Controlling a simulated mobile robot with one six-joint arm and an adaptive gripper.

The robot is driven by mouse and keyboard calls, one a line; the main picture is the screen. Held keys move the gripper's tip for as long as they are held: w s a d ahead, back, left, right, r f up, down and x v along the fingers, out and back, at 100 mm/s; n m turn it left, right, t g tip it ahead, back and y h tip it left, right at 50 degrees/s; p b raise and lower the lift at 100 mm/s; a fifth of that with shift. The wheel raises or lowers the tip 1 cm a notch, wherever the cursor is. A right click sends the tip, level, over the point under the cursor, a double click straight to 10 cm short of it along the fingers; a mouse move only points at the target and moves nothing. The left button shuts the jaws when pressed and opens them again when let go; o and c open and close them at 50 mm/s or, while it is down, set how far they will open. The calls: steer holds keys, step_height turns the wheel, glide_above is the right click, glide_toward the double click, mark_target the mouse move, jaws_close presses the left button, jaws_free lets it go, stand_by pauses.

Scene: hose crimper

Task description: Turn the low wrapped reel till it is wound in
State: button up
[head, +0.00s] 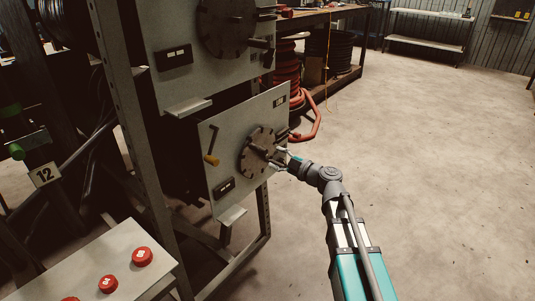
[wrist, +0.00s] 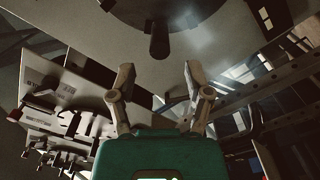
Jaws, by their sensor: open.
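The low reel shows as a dark round disc (head: 255,153) with bolts around its rim, on a grey upright panel (head: 228,140) in the head view. Short dark handles stick out of its face. My gripper (head: 281,156) is at the disc's right side, by a handle; contact cannot be told there. In the wrist view the disc (wrist: 195,10) is at the top, with one dark peg (wrist: 159,42) pointing down towards the gap between my gripper's fingers (wrist: 158,68). The fingers are spread, with nothing between them. Any wrapping on the reel cannot be made out.
A yellow-knobbed lever (head: 211,158) sits left of the disc on the panel. A similar upper disc (head: 228,22) is above. A red hose (head: 312,125) lies behind the panel. Red buttons (head: 142,257) top a box at lower left. The floor (head: 420,170) to the right is clear.

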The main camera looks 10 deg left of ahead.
steer(key=shift+v, duration=1.35)
steer(key=shift+s+f, duration=0.1)
steer(key=s+d+f+m+g+h+p, duration=0.1)
steer(key=s+d+f+m+g+h, duration=0.5)
steer(key=s+d+f+m+h, duration=0.5)
steer(key=s+d+f+m+g+h, duration=0.1)
steer(key=s+d+f+m+h, duration=0.15)
steer(key=d+m, duration=0.3)
steer(key=s+d+f+m+g+h, duration=0.25)
steer(key=s+d+m, duration=0.2)
steer(key=d, duration=0.25)
step_height(320, 180, up, 37)
steer(key=p, duration=3.8)
steer(key=shift+w+d+t+p, duration=0.3)
steer(key=shift+w+t+p, duration=0.05)
steer(key=shift+r, duration=0.1)
steer(key=shift+c, duration=0.3)
